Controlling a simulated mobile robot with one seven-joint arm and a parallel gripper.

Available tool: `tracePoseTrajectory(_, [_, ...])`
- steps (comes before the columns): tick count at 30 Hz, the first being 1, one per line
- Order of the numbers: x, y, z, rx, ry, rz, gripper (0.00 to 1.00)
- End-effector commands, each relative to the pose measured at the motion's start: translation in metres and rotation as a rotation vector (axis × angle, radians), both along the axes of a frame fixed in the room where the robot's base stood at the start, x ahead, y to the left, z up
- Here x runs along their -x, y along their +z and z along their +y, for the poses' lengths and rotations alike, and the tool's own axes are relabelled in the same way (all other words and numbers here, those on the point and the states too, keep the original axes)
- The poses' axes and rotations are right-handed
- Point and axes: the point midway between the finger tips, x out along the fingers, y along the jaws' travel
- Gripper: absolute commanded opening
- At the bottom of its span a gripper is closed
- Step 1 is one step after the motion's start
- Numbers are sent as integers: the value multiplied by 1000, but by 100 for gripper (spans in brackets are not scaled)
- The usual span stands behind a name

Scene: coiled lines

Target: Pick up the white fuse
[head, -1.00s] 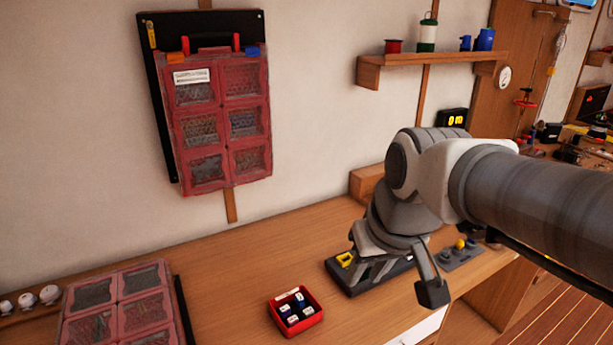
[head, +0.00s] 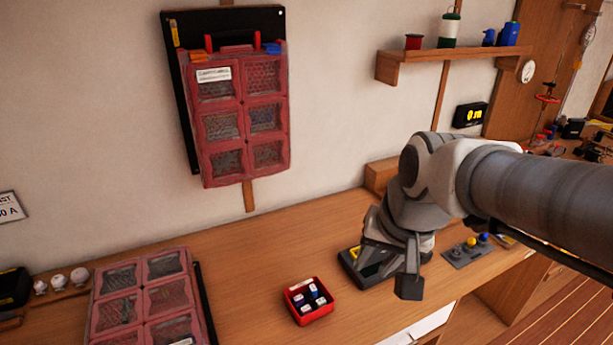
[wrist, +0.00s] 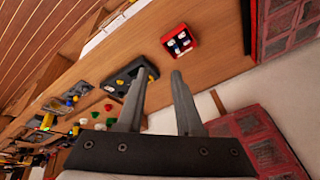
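A small red box (head: 292,313) stands on the bench, holding several small pieces with white and blue faces. The box also shows in the wrist view (wrist: 166,45). I cannot tell whether one of these pieces is the white fuse. Several round white pieces (head: 59,283) sit on a wooden rail at the far left; I cannot tell if they are fuses. My gripper (head: 389,266) is open and empty, in the air to the right of the red box. Its two fingers stand apart in the wrist view (wrist: 156,80).
A black holder (head: 350,274) with a yellow part is partly hidden behind my gripper. A red compartment case (head: 141,286) lies left on the bench; another (head: 236,160) hangs on the wall. A grey button panel (head: 466,252) lies right. Bare bench lies between case and box.

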Motion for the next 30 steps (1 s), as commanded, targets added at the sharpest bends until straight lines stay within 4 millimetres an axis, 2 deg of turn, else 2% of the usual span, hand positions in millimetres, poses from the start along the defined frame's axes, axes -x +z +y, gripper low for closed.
tracePoseTrajectory(1, [-10, 5, 4, -16, -27, 26, 35])
tracePoseTrajectory(5, [-31, 4, 11, -56, -111, 79, 35])
tracePoseTrajectory(14, [-76, -13, 29, -110, -315, 195, 35])
tracePoseTrajectory(21, [-106, -38, 42, -117, -486, 276, 35])
tracePoseTrajectory(30, [-131, -79, 55, -87, -694, 349, 35])
